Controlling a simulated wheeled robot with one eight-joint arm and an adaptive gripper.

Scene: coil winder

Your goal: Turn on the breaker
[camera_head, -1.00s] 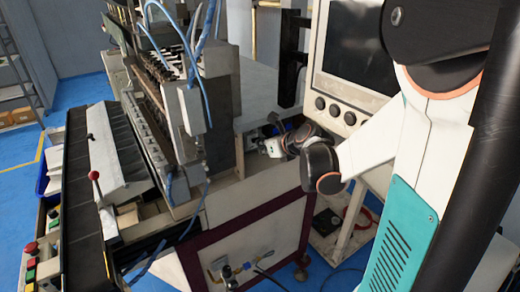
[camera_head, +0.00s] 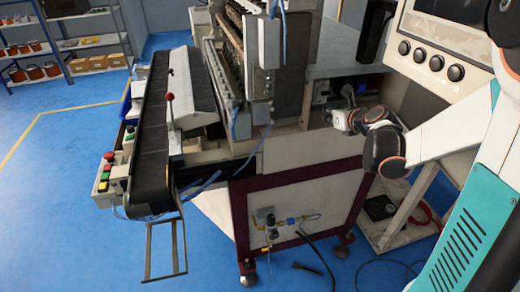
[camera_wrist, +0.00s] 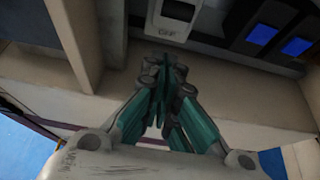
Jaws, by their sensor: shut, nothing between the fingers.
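The breaker (camera_wrist: 175,18) is a pale block with a grey window and lettering that seems to read "OFF", at the top middle of the wrist view. Its upper part is cut off by the frame edge. My gripper (camera_wrist: 163,70) is shut and empty, its teal fingers together, pointing towards the breaker's lower edge. A small gap seems to lie between the fingertips and the breaker; contact cannot be told. In the head view my gripper (camera_head: 340,119) is at the recess in the machine's side.
Two dark blocks with blue faces (camera_wrist: 262,34) sit right of the breaker. A pale wall (camera_wrist: 85,40) stands close left of my fingers. In the head view, a control panel (camera_head: 440,50) with dark knobs stands right of the recess. Open blue floor (camera_head: 60,200) lies at left.

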